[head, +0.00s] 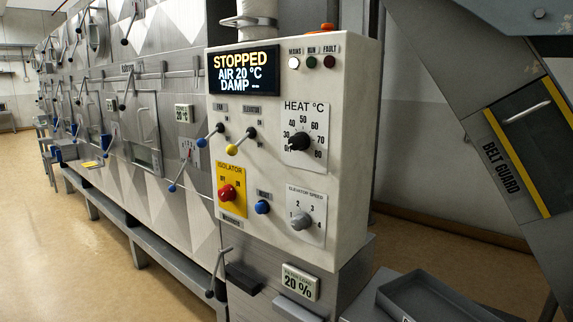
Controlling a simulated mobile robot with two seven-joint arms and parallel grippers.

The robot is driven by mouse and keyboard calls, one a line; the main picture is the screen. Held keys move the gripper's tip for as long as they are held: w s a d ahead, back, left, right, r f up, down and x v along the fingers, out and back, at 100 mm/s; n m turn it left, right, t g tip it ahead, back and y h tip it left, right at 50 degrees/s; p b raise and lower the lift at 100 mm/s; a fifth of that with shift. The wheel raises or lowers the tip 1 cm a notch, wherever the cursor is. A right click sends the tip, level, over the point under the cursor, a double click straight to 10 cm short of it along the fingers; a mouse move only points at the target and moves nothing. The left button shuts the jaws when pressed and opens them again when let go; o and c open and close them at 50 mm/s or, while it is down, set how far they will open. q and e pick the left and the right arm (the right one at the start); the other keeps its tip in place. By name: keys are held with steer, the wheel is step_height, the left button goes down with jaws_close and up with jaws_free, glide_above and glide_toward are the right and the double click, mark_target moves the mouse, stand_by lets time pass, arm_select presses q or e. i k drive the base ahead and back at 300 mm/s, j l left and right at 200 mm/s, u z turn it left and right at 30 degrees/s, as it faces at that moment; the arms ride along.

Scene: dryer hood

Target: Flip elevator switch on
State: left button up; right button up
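The elevator switch (232,149) is a short lever with a yellow ball tip on the left part of the white control panel (345,85), under a label reading ELEVATOR. Its tip points down and to the left, out from the panel. The display (243,73) reads STOPPED, AIR 20 °C, DAMP. Neither of my grippers shows in the head view.
The panel also carries a heat knob (299,141), red isolator knob (227,192), blue button (262,207) and speed knob (301,219). A grey tray (440,300) lies at lower right, below the sloping belt guard (520,135). Open floor (60,240) lies left.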

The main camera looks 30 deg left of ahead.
mark_target(232, 149)
steer(key=u, duration=1.3)
